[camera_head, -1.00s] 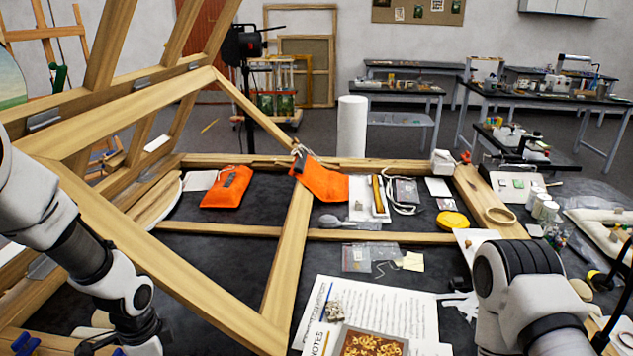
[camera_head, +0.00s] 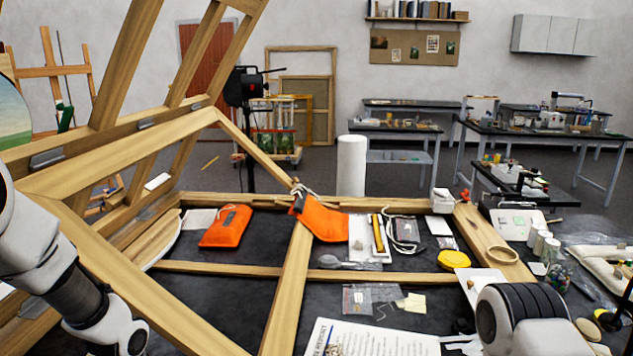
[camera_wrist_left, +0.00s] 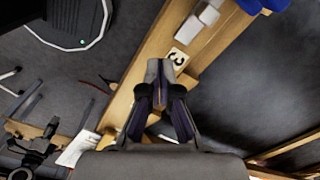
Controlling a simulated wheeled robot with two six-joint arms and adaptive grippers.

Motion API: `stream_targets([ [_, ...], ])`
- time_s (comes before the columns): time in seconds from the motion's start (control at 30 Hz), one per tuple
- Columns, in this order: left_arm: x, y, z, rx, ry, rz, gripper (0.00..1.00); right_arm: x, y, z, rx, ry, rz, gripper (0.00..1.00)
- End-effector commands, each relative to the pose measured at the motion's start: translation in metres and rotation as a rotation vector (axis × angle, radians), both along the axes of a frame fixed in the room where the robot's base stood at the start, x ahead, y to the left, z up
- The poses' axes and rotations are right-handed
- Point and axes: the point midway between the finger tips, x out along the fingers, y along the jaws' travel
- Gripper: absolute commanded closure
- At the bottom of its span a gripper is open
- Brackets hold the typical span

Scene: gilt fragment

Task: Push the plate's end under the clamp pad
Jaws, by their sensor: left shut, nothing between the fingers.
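I cannot pick out the plate or the clamp pad in either view. My left gripper (camera_wrist_left: 165,72) shows in the left wrist view, shut, its fingertips together and empty, over or close to a wooden beam (camera_wrist_left: 124,100). A pale tag with a dark letter (camera_wrist_left: 178,57) is on the beam just beyond the fingertips. In the head view only my left arm shows at lower left; its gripper is out of the picture. My right arm shows at lower right, with its gripper out of view.
A printed sheet (camera_head: 370,340) lies at the front. A white roll (camera_head: 351,165) stands at the back.

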Motion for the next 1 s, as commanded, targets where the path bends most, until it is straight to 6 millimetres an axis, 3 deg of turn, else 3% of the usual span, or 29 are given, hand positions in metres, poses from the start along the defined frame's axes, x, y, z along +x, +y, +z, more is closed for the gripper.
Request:
stream_targets([
  [1.0, 0.000, 0.000, -0.014, 0.000, 0.001, 0.000, 1.00, 0.000, 0.000, -0.008, 0.000, 0.000, 0.000, 0.60],
])
